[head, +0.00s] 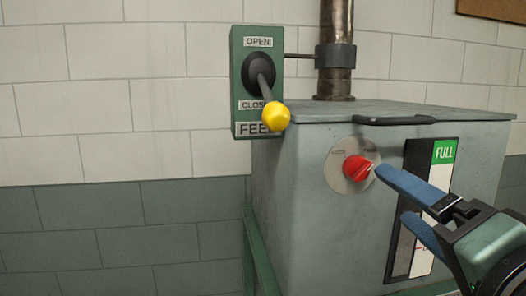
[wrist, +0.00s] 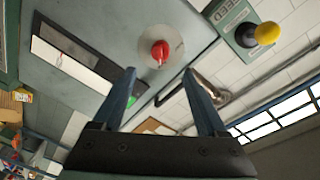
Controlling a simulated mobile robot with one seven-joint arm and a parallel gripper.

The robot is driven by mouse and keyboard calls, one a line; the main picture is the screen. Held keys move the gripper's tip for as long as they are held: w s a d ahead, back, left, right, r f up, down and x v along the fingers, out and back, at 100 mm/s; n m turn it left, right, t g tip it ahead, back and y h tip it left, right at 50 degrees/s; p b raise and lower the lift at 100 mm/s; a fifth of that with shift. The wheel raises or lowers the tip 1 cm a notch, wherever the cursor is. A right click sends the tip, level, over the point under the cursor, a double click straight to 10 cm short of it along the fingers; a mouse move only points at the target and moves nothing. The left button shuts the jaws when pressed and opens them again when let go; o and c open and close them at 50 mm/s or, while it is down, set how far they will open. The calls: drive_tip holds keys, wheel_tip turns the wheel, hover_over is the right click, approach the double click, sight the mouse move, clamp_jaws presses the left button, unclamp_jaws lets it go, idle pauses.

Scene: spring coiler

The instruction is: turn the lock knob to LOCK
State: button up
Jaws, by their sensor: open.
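The red lock knob (head: 357,168) sits on a round metal plate (head: 338,185) on the front of a grey metal cabinet (head: 300,230). Its pointer end faces right and slightly up in the head view. Lettering on the plate is too small to read. My gripper (head: 392,200) is open, with blue fingers, just right of the knob in the head view. In the wrist view the knob (wrist: 160,50) is ahead of and between the open fingers (wrist: 160,75), with a gap. No contact shows.
A green feed box (head: 243,60) with a yellow-ended lever (head: 275,115) is at the upper left of the cabinet. A FULL level gauge (head: 443,152) is right of the knob, partly behind my gripper. A black handle (head: 395,120) and a pipe (head: 336,25) are above.

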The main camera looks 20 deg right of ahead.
sight(364, 172)
drive_tip(key=p+x, duration=0.2)
drive_tip(key=x, duration=0.7)
drive_tip(key=shift+w+d+p, duration=0.1)
drive_tip(key=shift+w+p, duration=0.25)
drive_tip(key=shift+c, duration=0.2)
clamp_jaws()
